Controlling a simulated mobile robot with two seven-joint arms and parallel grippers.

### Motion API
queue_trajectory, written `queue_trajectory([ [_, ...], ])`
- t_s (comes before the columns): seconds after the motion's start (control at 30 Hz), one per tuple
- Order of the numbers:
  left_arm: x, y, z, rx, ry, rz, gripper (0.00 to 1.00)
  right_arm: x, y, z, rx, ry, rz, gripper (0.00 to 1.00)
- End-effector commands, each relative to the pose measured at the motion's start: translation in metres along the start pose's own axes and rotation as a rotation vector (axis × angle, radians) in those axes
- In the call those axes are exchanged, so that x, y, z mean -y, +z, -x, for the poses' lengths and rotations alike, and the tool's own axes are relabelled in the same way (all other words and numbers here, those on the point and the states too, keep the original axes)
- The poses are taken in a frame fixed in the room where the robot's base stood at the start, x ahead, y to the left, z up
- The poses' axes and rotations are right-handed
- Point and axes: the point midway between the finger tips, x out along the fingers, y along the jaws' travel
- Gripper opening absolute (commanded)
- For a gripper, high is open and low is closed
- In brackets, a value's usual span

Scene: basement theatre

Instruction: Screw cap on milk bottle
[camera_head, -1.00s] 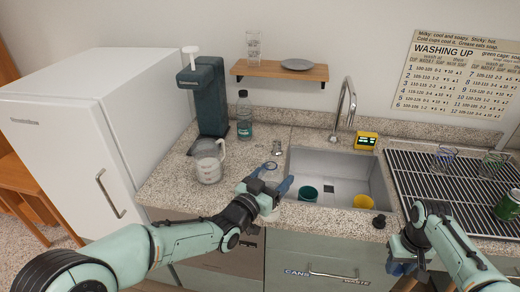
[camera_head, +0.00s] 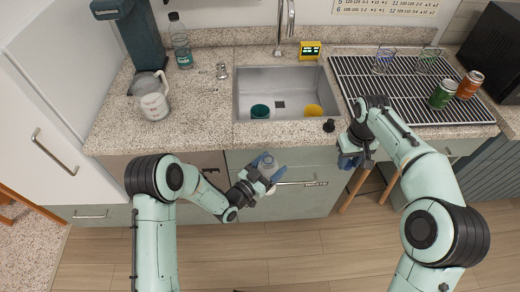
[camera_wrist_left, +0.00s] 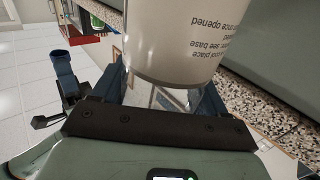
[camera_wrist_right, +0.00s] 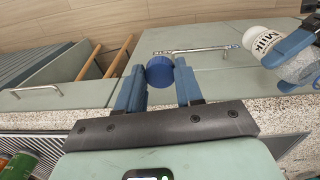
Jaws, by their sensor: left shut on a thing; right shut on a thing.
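The milk bottle (camera_head: 268,163) is clear with a white label and is held in front of the cabinet below the sink. My left gripper (camera_head: 266,176) is shut on it. In the left wrist view the bottle's printed label (camera_wrist_left: 175,40) fills the space between the fingers. In the right wrist view the bottle (camera_wrist_right: 262,42) is at the upper right with "Milk" on its label. My right gripper (camera_head: 356,160) is shut on the round blue cap (camera_wrist_right: 160,72), which sits at the fingertips. The cap is apart from the bottle. The bottle's mouth is not clear.
The counter edge and cabinet front (camera_head: 300,195) are close behind both grippers. The sink (camera_head: 243,97) holds a teal cup (camera_head: 260,112) and a yellow cup (camera_head: 314,111). A small black object (camera_head: 329,126) stands at the counter's front edge.

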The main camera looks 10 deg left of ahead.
Motion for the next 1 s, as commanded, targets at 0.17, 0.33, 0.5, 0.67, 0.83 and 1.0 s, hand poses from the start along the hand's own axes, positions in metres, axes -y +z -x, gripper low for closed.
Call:
queue_trajectory([
  [0.17,-0.011,0.02,-0.005,0.0,0.033,0.0,0.18,0.0,0.0,0.0,0.0,0.0,0.0,0.08],
  [0.33,-0.013,0.024,-0.006,-0.002,0.04,-0.001,0.18,0.0,0.0,0.0,0.0,0.0,0.0,0.08],
  [0.5,-0.013,0.024,-0.006,-0.002,0.04,-0.001,0.18,0.0,0.0,0.0,0.0,0.0,0.0,0.08],
  [0.67,-0.013,0.025,-0.006,0.0,0.04,-0.001,0.18,0.004,-0.002,0.001,-0.002,-0.001,0.012,0.08],
  [0.83,-0.013,0.024,-0.006,0.0,0.039,-0.001,0.18,0.036,-0.017,0.009,-0.008,-0.003,0.103,0.08],
  [1.0,-0.013,0.024,-0.006,0.0,0.039,-0.001,0.18,0.094,-0.036,0.024,-0.018,-0.006,0.27,0.08],
])
